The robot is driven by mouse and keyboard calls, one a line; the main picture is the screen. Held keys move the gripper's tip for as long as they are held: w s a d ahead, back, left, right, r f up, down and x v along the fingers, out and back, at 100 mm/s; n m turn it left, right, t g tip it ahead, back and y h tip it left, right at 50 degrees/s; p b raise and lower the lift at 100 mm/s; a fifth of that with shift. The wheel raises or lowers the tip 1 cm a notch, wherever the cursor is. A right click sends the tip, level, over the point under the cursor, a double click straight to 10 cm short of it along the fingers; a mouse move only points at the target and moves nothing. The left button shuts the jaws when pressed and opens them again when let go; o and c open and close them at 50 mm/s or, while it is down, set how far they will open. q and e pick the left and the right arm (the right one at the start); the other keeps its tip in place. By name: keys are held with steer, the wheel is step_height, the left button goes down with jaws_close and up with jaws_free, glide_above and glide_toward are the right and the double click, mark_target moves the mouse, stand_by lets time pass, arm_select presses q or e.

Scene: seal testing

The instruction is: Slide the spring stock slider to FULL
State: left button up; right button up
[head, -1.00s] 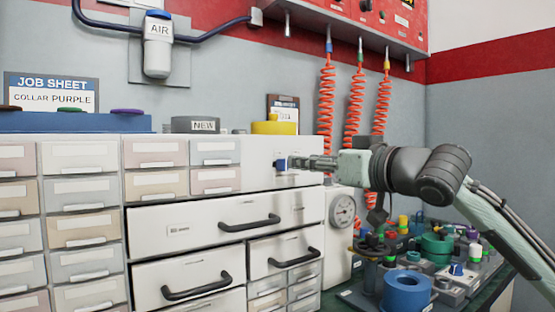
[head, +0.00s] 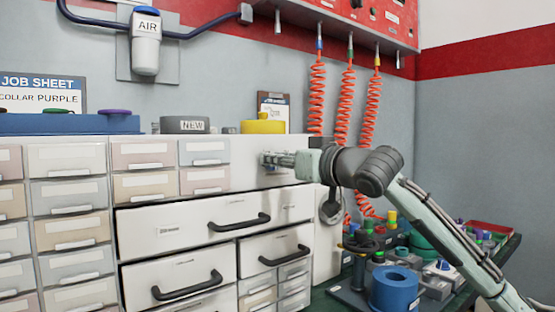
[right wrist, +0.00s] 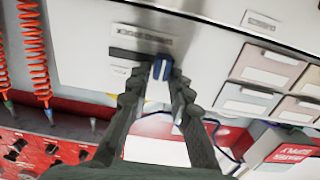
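The spring stock slider is a small blue knob (right wrist: 161,68) in a dark slot (right wrist: 128,54) on the pale cabinet panel. In the right wrist view the knob is at the right end of the visible slot, on the side toward the small drawers. My right gripper (right wrist: 163,74) has one finger on each side of the knob, close against it, and looks shut on it. In the head view my right gripper (head: 267,159) is at the panel and hides the knob. The panel's labels are too small to read. My left gripper is not in view.
Small drawers (head: 143,153) and wide drawers with black handles (head: 240,222) lie left of and below the panel. Orange coiled hoses (head: 316,95) hang behind my right arm. A bench at right holds a blue ring (head: 396,290) and several other parts.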

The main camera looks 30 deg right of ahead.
jaws_close()
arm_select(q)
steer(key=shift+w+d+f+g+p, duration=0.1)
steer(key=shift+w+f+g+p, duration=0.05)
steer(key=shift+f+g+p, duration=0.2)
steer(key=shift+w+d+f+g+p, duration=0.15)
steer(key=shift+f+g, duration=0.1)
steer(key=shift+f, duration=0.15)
arm_select(e)
steer(key=d, duration=0.5)
steer(key=shift+w+d, duration=0.25)
steer(key=shift+w, duration=0.1)
steer(key=o, duration=0.5)
jaws_free()
steer(key=shift+d, duration=0.1)
steer(key=shift+s, duration=0.1)
